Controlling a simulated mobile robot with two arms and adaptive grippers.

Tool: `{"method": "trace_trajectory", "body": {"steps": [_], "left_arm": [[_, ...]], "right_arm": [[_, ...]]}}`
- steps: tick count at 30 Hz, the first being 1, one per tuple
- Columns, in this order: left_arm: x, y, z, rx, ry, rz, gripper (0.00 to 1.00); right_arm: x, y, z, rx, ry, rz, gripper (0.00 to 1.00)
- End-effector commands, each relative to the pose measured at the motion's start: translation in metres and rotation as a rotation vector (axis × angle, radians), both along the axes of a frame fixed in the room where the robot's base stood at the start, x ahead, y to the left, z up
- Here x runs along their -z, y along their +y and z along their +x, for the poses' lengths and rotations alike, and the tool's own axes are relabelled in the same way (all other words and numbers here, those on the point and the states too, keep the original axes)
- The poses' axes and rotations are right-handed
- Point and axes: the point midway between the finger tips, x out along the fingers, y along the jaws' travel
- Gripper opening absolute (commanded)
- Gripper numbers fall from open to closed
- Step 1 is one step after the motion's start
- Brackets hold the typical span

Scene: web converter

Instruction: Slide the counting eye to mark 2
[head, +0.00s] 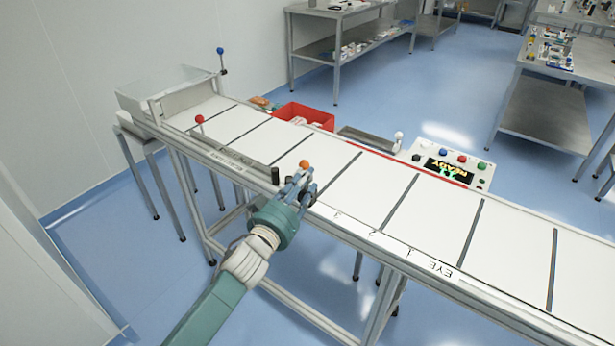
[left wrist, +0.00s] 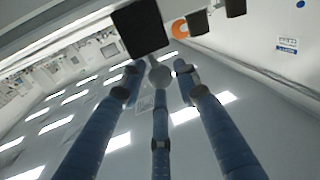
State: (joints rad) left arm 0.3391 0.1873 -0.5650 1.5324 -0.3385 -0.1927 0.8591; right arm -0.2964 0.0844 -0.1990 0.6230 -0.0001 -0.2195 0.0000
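The conveyor's near rail carries a strip of printed marks (head: 372,233) with the word EYE at its right end. An orange ball knob (head: 305,164) stands at the rail, just left of the marks. My left gripper (head: 304,185) is at this knob, its blue fingers reaching up and overlapping a dark part beneath it. In the left wrist view, a black block (left wrist: 140,27) and an orange round piece (left wrist: 178,28) lie beyond the fingertips (left wrist: 158,72). Nothing shows clearly held, and whether the fingers touch the eye is hidden. My right gripper is out of view.
A red ball knob (head: 199,119) and a short black post (head: 275,175) stand along the near rail to the left. A control box (head: 447,166) with buttons reads READY at the far side. A red bin (head: 303,116) sits behind. The rail right of my gripper is clear.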

Motion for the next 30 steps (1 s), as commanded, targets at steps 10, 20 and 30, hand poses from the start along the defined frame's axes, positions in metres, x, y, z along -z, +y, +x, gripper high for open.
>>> {"method": "trace_trajectory", "body": {"steps": [10, 20, 30], "left_arm": [[0.001, -0.010, 0.020, 0.000, 0.000, 0.000, 0.32], [0.001, -0.009, 0.020, 0.000, 0.001, 0.000, 0.06], [0.002, -0.010, 0.020, 0.000, 0.003, 0.001, 0.00]], "right_arm": [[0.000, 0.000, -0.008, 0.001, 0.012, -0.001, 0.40], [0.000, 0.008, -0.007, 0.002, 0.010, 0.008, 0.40], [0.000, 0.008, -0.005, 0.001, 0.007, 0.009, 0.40]]}}
